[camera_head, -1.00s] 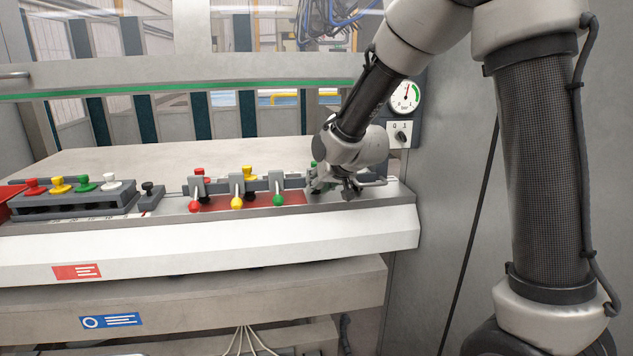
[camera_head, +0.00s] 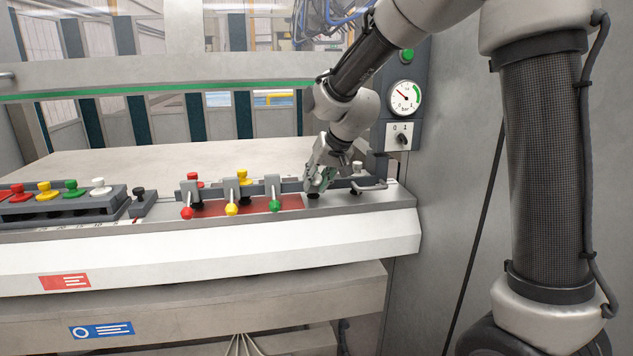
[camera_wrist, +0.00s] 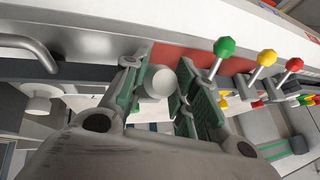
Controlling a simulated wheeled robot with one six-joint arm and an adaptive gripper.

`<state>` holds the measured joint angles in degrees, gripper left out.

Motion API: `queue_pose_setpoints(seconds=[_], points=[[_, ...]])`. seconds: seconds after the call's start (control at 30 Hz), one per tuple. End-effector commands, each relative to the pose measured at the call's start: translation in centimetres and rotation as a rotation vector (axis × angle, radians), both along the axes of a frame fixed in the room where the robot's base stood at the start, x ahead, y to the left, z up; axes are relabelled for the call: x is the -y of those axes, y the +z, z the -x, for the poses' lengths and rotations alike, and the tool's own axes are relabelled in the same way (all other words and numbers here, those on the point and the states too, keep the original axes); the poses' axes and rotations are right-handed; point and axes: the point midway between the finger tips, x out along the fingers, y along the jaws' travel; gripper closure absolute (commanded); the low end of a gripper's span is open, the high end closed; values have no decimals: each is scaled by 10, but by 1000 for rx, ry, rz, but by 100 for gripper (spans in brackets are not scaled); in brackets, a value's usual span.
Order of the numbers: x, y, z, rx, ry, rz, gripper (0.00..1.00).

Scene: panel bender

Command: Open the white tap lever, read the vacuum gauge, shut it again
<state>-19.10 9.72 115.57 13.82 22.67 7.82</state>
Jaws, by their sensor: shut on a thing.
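My gripper (camera_head: 318,182) is at the right end of the control ledge, just right of the green-balled lever. In the wrist view my gripper (camera_wrist: 160,98) has its green-padded fingers on either side of a pale round knob (camera_wrist: 159,80), which appears to be the white tap lever's end. The gripper is shut on it. The lever's stem and exact angle are hidden by the fingers. The vacuum gauge (camera_head: 404,98) on the right-hand panel faces me. Its red needle points to the upper left, away from the green band on the right of the dial.
Levers with red (camera_head: 187,213), yellow (camera_head: 232,209) and green (camera_head: 275,205) balls stand close left of my gripper. A bent grey handle (camera_wrist: 38,48) is at the other side. A 0/1 switch (camera_head: 402,138) sits below the gauge. A white knob (camera_wrist: 40,96) is nearby.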

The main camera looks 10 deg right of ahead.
Motion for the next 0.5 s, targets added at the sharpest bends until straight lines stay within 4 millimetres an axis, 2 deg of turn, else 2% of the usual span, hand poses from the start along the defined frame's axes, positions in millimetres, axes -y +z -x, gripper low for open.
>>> queue_pose_setpoints(seconds=[0.43,0.47,0.5], points=[[0,2,-1,-6,0,-1,100],[0,2,-1,-6,0,-1,68],[0,2,-1,-5,0,-1,61]])
